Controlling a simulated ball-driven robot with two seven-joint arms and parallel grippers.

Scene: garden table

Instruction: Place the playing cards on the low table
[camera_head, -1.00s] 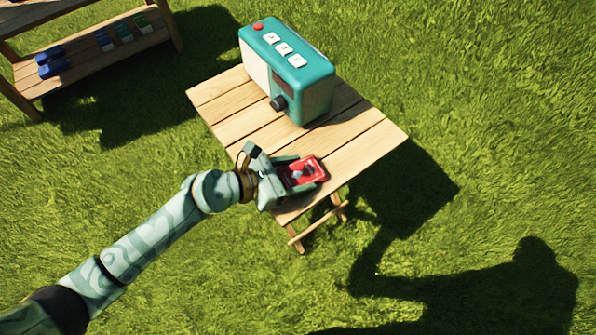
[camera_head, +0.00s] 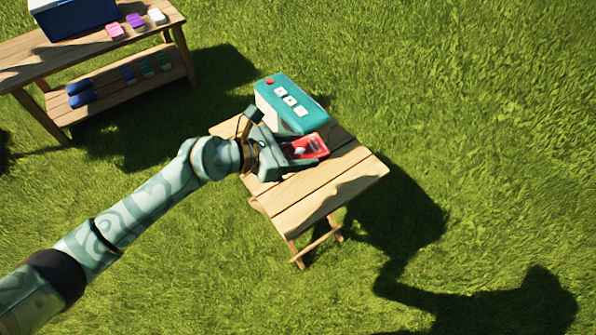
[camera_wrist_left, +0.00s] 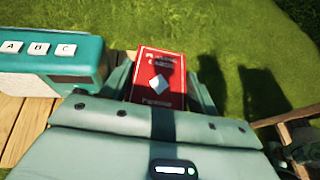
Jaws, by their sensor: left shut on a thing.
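The playing cards (camera_head: 308,146) are a red box with a white diamond, lettered "Playing Cards" in the left wrist view (camera_wrist_left: 158,77). My left gripper (camera_head: 300,152) is shut on the box, with a finger on each side. In the head view, gripper and box overlap the left part of the small wooden folding table (camera_head: 318,190), just in front of the radio. The box looks held above the tabletop; the exact height is unclear. In the left wrist view, grass shows behind the box. My right gripper is not in view.
A teal radio (camera_head: 291,101) with white A, B, C buttons stands on the table's far part, close to the gripper. The table's near right part is bare. A wooden bench (camera_head: 60,62) at upper left holds a blue cooler (camera_head: 75,18) and several small items.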

